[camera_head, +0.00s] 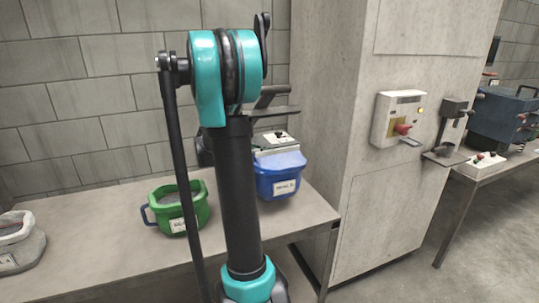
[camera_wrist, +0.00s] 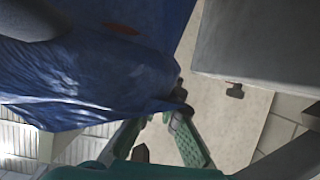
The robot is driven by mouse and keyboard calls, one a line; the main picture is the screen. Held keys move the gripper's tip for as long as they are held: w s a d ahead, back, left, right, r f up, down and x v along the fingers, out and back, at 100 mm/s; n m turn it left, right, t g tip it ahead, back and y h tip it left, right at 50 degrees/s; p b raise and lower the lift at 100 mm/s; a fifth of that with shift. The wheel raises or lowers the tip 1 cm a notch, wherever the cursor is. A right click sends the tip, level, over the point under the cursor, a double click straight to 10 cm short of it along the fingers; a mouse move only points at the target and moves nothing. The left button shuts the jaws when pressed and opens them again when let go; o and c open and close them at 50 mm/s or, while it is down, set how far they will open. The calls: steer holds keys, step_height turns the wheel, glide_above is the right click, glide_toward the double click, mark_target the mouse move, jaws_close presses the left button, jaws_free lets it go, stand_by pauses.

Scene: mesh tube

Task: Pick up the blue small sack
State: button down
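A blue sack-like thing (camera_head: 279,178) with a white label shows in the camera_head view, partly behind my arm at the back right of the table. I cannot tell if it rests on the table. In the camera_wrist view, large blue cloth (camera_wrist: 90,75) fills the upper left, very near the camera. My gripper (camera_wrist: 161,116) shows there with its green-padded fingers angled towards each other, tips at the lower edge of the cloth. The contact is dark, so I cannot tell if cloth is between the tips. My gripper is mostly hidden in the camera_head view.
A green container (camera_head: 182,208) with a label stands on the table (camera_head: 110,225), left of my arm. A grey sack (camera_head: 18,245) sits at the far left. A concrete pillar (camera_head: 350,210) with a switch box (camera_head: 398,118) rises on the right. A tiled wall is behind.

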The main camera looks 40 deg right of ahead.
steer(key=s+a, duration=0.4)
steer(key=s, duration=1.3)
steer(key=shift+s, duration=0.3)
steer(key=shift+s+a, duration=0.1)
steer(key=shift+a, duration=0.05)
